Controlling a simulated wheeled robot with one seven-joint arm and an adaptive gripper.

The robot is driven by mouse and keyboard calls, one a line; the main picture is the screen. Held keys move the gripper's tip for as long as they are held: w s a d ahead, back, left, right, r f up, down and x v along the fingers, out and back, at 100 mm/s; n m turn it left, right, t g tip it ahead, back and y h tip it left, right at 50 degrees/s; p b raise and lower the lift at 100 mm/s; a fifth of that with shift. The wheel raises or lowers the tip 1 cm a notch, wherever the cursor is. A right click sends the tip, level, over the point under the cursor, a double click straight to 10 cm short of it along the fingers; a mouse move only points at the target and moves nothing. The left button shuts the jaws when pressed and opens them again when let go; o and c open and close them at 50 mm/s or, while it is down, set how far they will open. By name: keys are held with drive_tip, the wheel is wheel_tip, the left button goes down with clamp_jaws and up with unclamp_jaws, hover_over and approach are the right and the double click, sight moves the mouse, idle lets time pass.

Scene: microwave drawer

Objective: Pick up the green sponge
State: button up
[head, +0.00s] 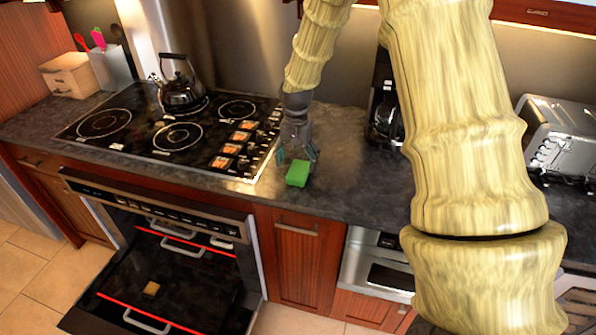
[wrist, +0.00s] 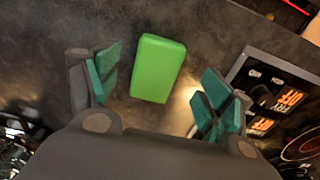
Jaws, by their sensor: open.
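The green sponge (head: 298,173) lies on the dark countertop (head: 350,190), right of the stove and near the counter's front edge. In the wrist view the sponge (wrist: 158,68) is a plain green block, slightly tilted in the picture, lying ahead of and between the two fingers. My gripper (head: 297,158) is just behind the sponge in the head view, pointing down. In the wrist view my gripper (wrist: 155,88) is open, with teal pads spread on either side and gaps between them and the sponge. The gripper holds nothing.
The black stovetop (head: 180,130) with a kettle (head: 182,92) is to the left. A coffee maker (head: 385,105) stands behind right, and a toaster (head: 562,135) farther right. Below the stove the oven door (head: 150,290) hangs open. Counter right of the sponge is clear.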

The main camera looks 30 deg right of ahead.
sight(297, 172)
drive_tip(key=shift+s+f+p, duration=0.15)
drive_tip(key=shift+f+p, duration=0.15)
drive_tip(key=shift+p, duration=0.1)
drive_tip(key=f, duration=0.1)
drive_tip(key=f+p, duration=0.1)
drive_tip(key=shift+d+f, duration=0.2)
drive_tip(key=shift+f, duration=0.15)
drive_tip(key=shift+f+p, duration=0.45)
drive_tip(key=shift+f, duration=0.55)
drive_tip(key=c, duration=0.9)
drive_tip(key=shift+r, duration=0.1)
